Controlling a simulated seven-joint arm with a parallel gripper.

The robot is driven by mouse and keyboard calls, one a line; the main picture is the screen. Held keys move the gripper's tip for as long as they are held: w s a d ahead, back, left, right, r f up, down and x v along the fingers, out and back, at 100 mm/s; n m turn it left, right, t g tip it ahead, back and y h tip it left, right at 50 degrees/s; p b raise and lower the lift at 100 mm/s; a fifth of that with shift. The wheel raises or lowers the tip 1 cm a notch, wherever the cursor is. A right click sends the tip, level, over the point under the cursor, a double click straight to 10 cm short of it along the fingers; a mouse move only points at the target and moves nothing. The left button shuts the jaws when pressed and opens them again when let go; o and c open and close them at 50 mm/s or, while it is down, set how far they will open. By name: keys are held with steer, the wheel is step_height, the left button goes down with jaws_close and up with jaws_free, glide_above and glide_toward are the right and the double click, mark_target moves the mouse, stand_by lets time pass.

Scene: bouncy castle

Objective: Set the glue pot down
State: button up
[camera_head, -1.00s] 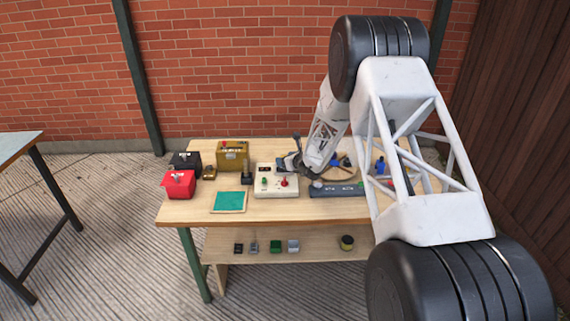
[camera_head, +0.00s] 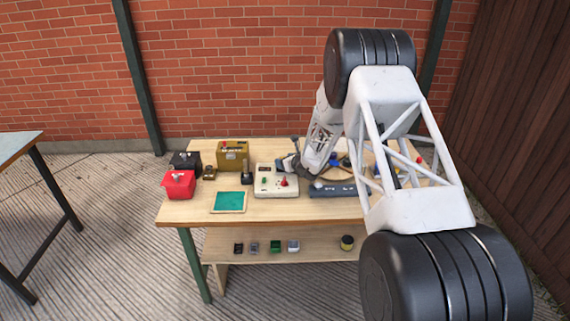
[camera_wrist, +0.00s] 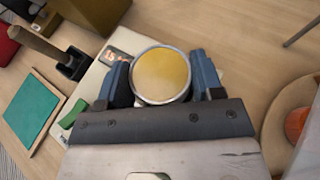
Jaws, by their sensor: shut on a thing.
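My gripper (camera_wrist: 161,70) is shut on the glue pot (camera_wrist: 162,77), a round pot with a grey rim and an amber top, seen from above between the two blue fingers. In the head view my gripper (camera_head: 290,163) is over the workbench (camera_head: 205,211), by the back right of a cream control box (camera_head: 264,188). The control box also shows under and left of the pot in the wrist view. The pot's underside is hidden, so I cannot tell its height above the bench.
A black stand with a handle (camera_head: 247,178), a green pad (camera_head: 230,202), a brass-coloured box (camera_head: 232,155) and a red box (camera_head: 179,184) stand to the left. A round wooden tray (camera_wrist: 277,121) lies right. Small blocks and a jar (camera_head: 347,243) sit on the lower shelf.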

steer(key=shift+f, duration=0.6)
steer(key=shift+f, duration=0.15)
steer(key=o, duration=1.1)
steer(key=v, duration=1.2)
stand_by(0.4)
